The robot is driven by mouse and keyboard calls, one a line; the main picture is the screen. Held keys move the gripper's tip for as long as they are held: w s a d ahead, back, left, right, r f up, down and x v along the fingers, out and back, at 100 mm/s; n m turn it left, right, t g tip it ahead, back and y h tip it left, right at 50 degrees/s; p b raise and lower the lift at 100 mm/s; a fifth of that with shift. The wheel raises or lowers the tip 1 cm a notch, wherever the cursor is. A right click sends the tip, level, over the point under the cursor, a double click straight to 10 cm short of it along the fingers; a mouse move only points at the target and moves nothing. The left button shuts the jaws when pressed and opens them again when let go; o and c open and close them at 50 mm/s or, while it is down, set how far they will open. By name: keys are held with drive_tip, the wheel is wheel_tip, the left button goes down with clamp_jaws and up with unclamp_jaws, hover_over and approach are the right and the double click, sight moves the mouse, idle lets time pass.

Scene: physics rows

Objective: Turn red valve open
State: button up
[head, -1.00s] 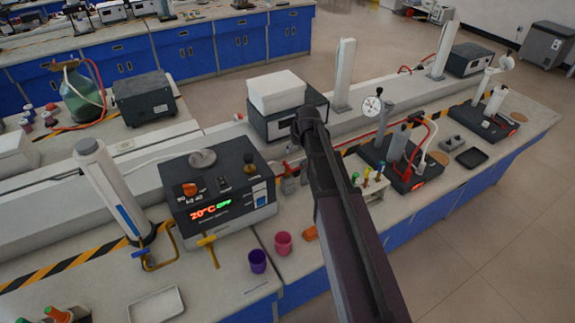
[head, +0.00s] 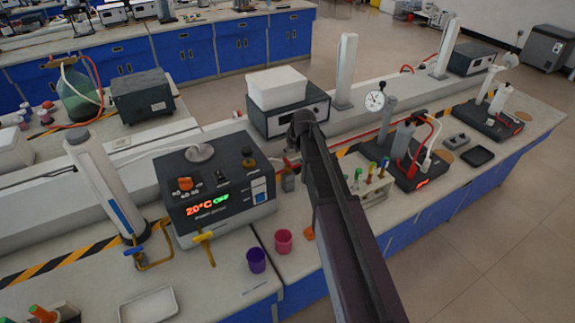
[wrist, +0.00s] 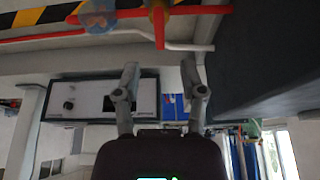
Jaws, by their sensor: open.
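The red valve (wrist: 205,10) shows at the top of the wrist view, as a red bar handle with a brass-coloured middle. In the head view my arm hides the gripper.
A grey heater box (head: 215,190) with a lit display stands left of my arm. A white-topped instrument (head: 278,90) stands behind it. A tube rack (head: 372,185) is close on the right. Purple (head: 256,260) and pink (head: 283,241) cups stand near the bench's front edge.

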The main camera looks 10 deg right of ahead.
sight(288, 161)
drive_tip(key=shift+b+x, duration=3)
drive_tip(key=shift+x, duration=0.6)
